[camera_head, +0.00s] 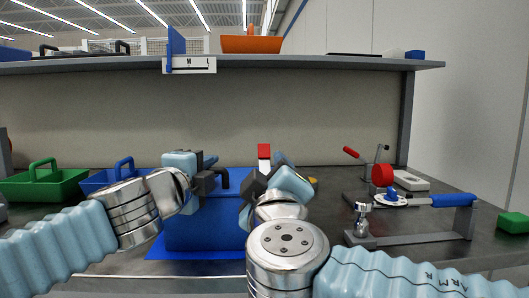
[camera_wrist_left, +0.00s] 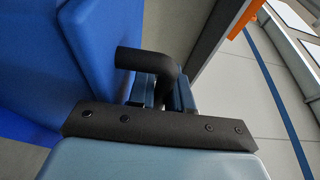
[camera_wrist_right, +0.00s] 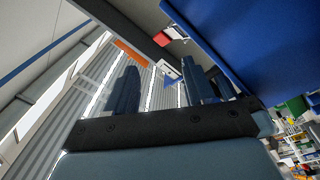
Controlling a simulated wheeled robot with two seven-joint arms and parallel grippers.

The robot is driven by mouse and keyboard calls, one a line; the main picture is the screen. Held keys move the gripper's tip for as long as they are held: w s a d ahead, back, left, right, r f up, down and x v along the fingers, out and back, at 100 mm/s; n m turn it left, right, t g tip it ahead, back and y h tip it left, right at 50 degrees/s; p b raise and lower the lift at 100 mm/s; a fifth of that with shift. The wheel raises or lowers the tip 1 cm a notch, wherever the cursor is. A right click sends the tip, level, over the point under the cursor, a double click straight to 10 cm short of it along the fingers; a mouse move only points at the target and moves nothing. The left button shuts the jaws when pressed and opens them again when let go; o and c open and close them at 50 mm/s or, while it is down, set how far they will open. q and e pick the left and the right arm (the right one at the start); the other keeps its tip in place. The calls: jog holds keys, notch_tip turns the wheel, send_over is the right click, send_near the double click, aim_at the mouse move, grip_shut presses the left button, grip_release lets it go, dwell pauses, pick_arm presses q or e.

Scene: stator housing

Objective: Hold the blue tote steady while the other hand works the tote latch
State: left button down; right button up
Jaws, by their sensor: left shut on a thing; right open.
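The blue tote (camera_head: 205,228) stands on a blue mat (camera_head: 185,254) in the middle of the bench. My left gripper (camera_head: 213,177) is shut on the tote's black handle (camera_wrist_left: 148,60), at the tote's upper side. The tote's blue wall fills the left of the left wrist view (camera_wrist_left: 95,55). My right gripper (camera_head: 262,178) is open beside the tote's right side. Its two fingers stand apart in the right wrist view (camera_wrist_right: 160,88), with nothing between them. A red piece with white below (camera_head: 264,152) shows just above the right gripper; I cannot tell whether it is the latch.
A green tote (camera_head: 42,187) and another blue tote (camera_head: 105,180) stand at the left. A fixture with a red disc (camera_head: 382,175) and a blue-handled bar (camera_head: 453,201) stands at the right. A shelf (camera_head: 300,62) with an orange bin (camera_head: 252,44) runs overhead.

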aim_at(264, 150)
jog(key=w+n, duration=0.4)
jog(key=n, duration=0.4)
jog(key=w+r+n+g, duration=0.1)
jog(key=w+n, duration=0.4)
jog(key=n, duration=0.4)
jog(key=w+n, duration=0.4)
jog(key=n, duration=0.4)
jog(key=shift+w+a+r+n, duration=0.1)
jog(key=shift+w+r+n, duration=0.2)
jog(key=shift+r+n, duration=0.1)
grip_shut()
